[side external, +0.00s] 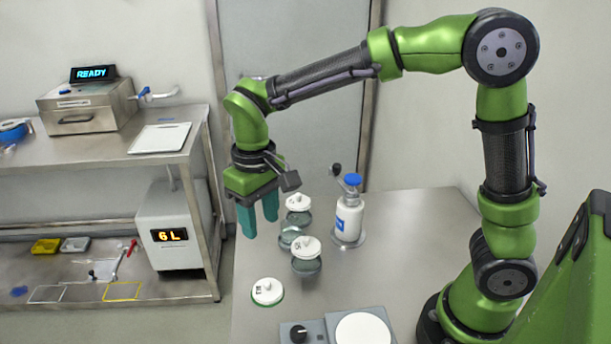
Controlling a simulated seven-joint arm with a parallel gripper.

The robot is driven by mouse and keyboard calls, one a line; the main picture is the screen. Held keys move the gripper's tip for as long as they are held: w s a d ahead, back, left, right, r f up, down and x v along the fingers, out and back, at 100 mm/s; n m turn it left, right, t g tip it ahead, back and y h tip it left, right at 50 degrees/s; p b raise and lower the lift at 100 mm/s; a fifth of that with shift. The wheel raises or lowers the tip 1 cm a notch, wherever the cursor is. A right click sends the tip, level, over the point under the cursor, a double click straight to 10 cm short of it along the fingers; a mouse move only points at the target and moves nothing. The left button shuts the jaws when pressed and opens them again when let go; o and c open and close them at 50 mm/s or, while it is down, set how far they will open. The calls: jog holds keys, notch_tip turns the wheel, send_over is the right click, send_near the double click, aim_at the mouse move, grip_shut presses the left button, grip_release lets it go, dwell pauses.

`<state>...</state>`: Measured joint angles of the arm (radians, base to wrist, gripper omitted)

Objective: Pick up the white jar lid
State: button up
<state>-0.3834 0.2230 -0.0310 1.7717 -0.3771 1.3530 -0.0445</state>
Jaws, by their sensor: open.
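A white jar lid (267,291) with a knob, a dark mark and a green edge lies by itself on the table near its left edge. Two glass jars stand behind it, each under a white knobbed lid: a nearer jar (307,266) and a farther jar (299,218). Another glass jar (288,238) between them is partly hidden, and I see no white lid on it. My gripper (258,214) points down with its teal fingers apart and nothing between them. In the picture it is above and behind the loose lid, left of the jars.
A white bottle with a blue cap (349,210) stands right of the jars. A grey device with a black knob and round white plate (362,329) sits at the front of the table. The table's right part (420,240) is clear. A separate bench (85,165) stands at left.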

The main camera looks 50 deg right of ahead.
aim_at(267, 282)
notch_tip(267, 282, down, 16)
jog(key=shift+f, duration=0.15)
dwell(0.4)
grip_shut()
